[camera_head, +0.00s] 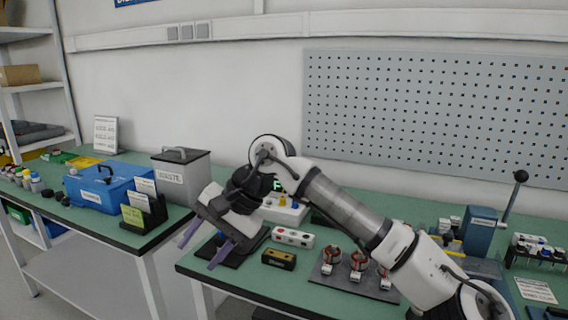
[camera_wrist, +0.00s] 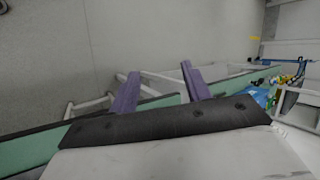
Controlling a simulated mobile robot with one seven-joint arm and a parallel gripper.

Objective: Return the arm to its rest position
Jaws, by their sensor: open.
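My arm (camera_head: 345,208) reaches from the lower right across the green workbench in the head view. My gripper (camera_head: 203,245) hangs near the left front corner of that bench, tilted down and to the left. Its two purple fingers are apart, with nothing visible between them. The wrist view also shows my gripper (camera_wrist: 158,92) open and empty, with grey floor and bench edges beyond the fingers.
The green bench (camera_head: 225,282) holds a dark tray with several copper-wound stators (camera_head: 357,264), a black block (camera_head: 279,259) and a blue press (camera_head: 480,232). On the left bench are a blue toolbox (camera_head: 100,186) and a grey bin (camera_head: 182,172). A gap separates the benches.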

